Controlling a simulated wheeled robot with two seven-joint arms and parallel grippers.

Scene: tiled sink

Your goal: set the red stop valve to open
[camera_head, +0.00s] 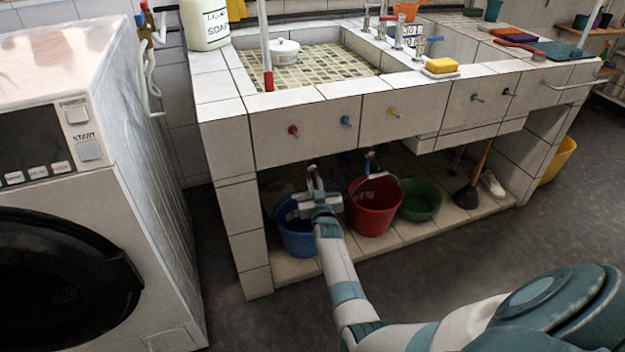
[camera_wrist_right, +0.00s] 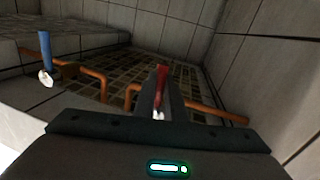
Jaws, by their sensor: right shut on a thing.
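The red stop valve's lever (camera_wrist_right: 162,77) shows in the right wrist view, between the fingers of my right gripper (camera_wrist_right: 160,103). It points up in the picture, by a copper pipe that runs across it. Its valve body is mostly hidden by the fingers. In the head view my right gripper (camera_head: 317,184) reaches under the sink front, just above the blue bucket, and hides the valve there. The gripper is shut on the red lever. My left gripper is not in view.
A blue-handled valve (camera_wrist_right: 45,55) is on the pipes to the left in the wrist view. Under the sink stand a blue bucket (camera_head: 297,238), a red bucket (camera_head: 374,215), a green basin (camera_head: 420,204) and a plunger (camera_head: 467,196). A washing machine (camera_head: 150,190) stands left.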

